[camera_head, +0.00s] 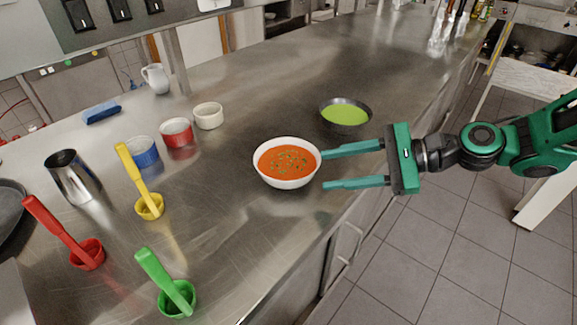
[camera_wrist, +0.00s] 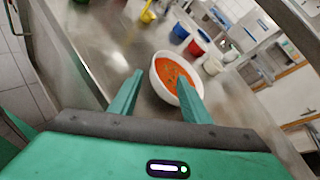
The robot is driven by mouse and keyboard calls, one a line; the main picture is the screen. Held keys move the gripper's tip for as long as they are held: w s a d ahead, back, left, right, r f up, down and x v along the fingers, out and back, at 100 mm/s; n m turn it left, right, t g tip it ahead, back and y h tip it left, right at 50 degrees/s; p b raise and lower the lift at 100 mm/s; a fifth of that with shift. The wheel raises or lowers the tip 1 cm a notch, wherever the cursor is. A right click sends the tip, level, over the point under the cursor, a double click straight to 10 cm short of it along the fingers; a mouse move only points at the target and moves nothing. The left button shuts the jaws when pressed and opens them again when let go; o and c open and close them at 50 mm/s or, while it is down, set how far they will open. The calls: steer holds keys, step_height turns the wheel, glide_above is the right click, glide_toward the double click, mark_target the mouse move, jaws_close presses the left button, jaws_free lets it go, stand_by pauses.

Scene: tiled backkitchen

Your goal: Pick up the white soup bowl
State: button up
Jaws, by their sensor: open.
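The white soup bowl (camera_head: 288,182) holds orange-red soup with green bits and stands upright on the steel counter. It also shows in the wrist view (camera_wrist: 156,84), just beyond the fingertips, and the right finger overlaps its near side there. My gripper (camera_head: 324,171) is open and empty, to the right of the bowl, with its fingers pointing at it. The far fingertip is very close to the bowl's right rim; I cannot tell whether it touches. In the wrist view my gripper (camera_wrist: 162,76) has its two fingers spread apart.
A dark bowl of green soup (camera_head: 345,117) stands behind my far finger. Yellow (camera_head: 149,207), red (camera_head: 88,254) and green (camera_head: 177,299) scoops, a metal cup (camera_head: 74,175) and several small ramekins (camera_head: 208,116) are to the left. The steel counter's (camera_head: 240,255) front edge runs below my gripper.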

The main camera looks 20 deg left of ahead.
mark_target(290, 177)
steer(key=x, duration=0.4)
steer(key=shift+s+a+r, duration=0.1)
steer(key=shift+a, duration=0.25)
steer(key=x, duration=0.5)
steer(key=shift+d+f, duration=0.15)
steer(key=shift+f, duration=0.25)
steer(key=shift+a+f, duration=0.2)
steer(key=shift+a, duration=0.45)
steer(key=shift+c, duration=0.3)
jaws_close()
steer(key=shift+d+f, duration=0.1)
